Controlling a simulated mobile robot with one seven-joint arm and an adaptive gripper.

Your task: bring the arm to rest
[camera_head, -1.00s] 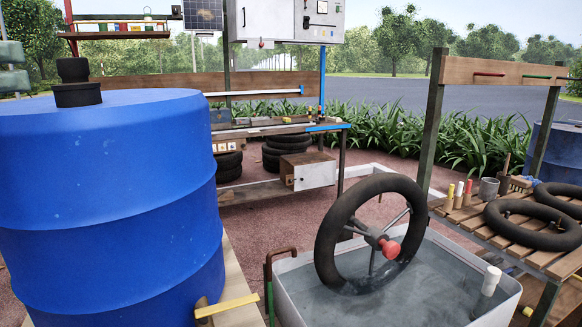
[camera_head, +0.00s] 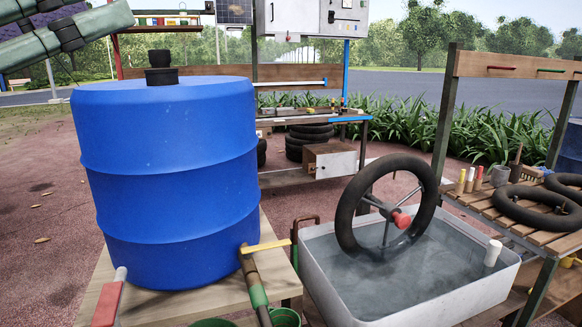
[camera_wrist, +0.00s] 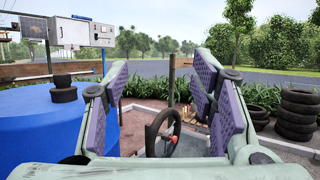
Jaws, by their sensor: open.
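My gripper (camera_wrist: 157,80) is open and empty. In the wrist view its two fingers with purple pads stand wide apart, with only the background between them. In the head view part of my grey-green arm and gripper shows at the upper left, cut off by the frame edge, raised near the blue drum (camera_head: 170,170). The gripper appears apart from the drum, which is also at the left of the wrist view (camera_wrist: 35,125). The rest of the arm is hidden.
A water tub (camera_head: 450,295) with a wheel (camera_head: 349,215) in it stands right of the drum. A slatted bench (camera_head: 490,215) with tubes is at the right. A workbench (camera_head: 340,118) and grey cabinet (camera_head: 290,20) are behind. Open ground (camera_head: 35,200) lies left of the drum.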

